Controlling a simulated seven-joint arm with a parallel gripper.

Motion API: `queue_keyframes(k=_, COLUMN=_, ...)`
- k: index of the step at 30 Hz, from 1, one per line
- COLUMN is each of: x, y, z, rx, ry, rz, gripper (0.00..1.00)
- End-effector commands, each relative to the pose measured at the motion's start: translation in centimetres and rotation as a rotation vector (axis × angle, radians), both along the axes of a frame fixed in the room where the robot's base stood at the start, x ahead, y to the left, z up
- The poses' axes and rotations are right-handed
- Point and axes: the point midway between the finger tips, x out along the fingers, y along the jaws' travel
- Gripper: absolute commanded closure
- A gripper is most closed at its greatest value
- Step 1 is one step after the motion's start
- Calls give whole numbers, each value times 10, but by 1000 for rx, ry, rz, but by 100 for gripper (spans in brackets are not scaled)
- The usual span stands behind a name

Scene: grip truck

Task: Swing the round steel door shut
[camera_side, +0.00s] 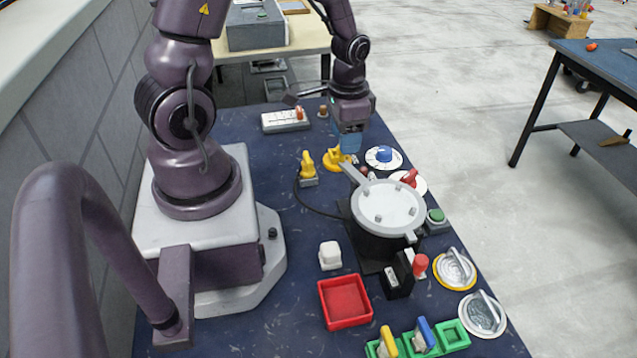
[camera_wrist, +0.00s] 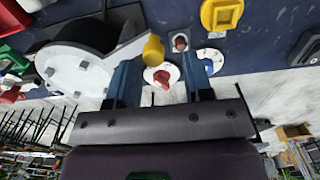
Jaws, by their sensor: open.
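The round steel door (camera_side: 390,207) is a pale grey disc with small studs, lying over the top of a black drum (camera_side: 376,243) on the blue table. A flat bar sticks out at its upper left and a small tab at its lower right. I cannot tell whether a gap is left between door and drum. In the wrist view the door (camera_wrist: 82,76) is at the left. My gripper (camera_side: 349,140) is beyond the door, near the yellow knob, apart from the door. In the wrist view its blue fingers (camera_wrist: 159,64) are apart with nothing held between them.
A yellow knob (camera_side: 337,159), a blue-knobbed dial (camera_side: 384,157) and a red-handled dial (camera_side: 410,180) stand behind the drum. A red tray (camera_side: 344,302), a white block (camera_side: 330,255) and round handled lids (camera_side: 483,314) are nearer.

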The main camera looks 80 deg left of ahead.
Motion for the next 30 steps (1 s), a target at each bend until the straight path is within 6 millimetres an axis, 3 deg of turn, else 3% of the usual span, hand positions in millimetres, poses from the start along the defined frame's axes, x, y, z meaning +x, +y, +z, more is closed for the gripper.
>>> queue_keyframes(k=14, x=1, y=0, z=45, rx=1, ry=-3, rz=0, gripper=53)
queue_keyframes(k=30, x=0, y=0, z=48, rx=-1, ry=0, rz=7, gripper=53)
